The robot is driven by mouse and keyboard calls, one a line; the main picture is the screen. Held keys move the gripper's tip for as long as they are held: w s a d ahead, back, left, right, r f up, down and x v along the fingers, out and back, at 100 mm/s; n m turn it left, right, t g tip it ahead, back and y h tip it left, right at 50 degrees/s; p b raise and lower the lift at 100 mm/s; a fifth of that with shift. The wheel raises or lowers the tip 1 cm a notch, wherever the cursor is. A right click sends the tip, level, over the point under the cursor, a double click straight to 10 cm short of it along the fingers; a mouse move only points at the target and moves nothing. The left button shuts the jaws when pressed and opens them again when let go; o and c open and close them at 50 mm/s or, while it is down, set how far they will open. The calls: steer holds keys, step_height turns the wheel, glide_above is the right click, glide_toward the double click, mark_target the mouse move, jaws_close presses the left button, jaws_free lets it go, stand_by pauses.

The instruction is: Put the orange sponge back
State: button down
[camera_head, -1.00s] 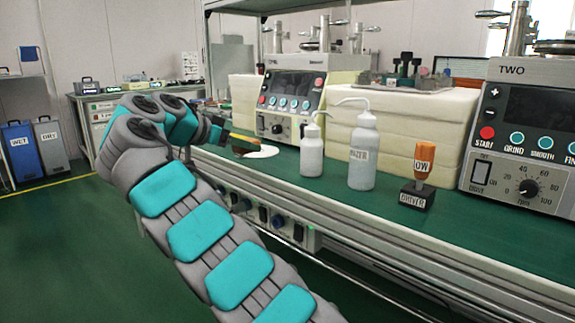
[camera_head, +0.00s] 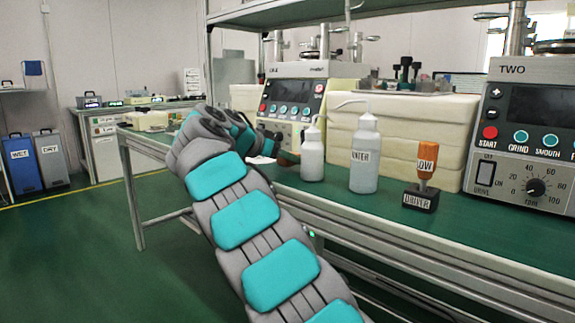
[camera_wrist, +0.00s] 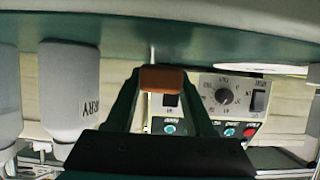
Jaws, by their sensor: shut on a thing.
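My gripper (camera_wrist: 155,95) is shut on the orange sponge (camera_wrist: 163,79), which shows as a small orange-brown block between the fingertips in the wrist view. In the head view my wrist is over the green bench (camera_head: 300,192), in front of the left grey machine (camera_head: 290,97), and my arm largely hides the gripper. A small brown patch shows just right of it; I cannot tell whether this is the sponge. The wrist view looks upside down, with the machine's dial and buttons behind the sponge.
Two white squeeze bottles (camera_head: 312,155) (camera_head: 364,160) stand close to the right of my gripper. Further right are an orange-handled LOW driver in a black block (camera_head: 420,198) and machine TWO (camera_head: 520,140). White foam blocks (camera_head: 420,140) line the back. A shelf hangs above.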

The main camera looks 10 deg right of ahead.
steer(key=shift+f, duration=0.55)
steer(key=shift+f, duration=0.1)
steer(key=shift+f+b, duration=0.15)
steer(key=shift+b, duration=0.15)
steer(key=shift+c, duration=1.3)
jaws_free()
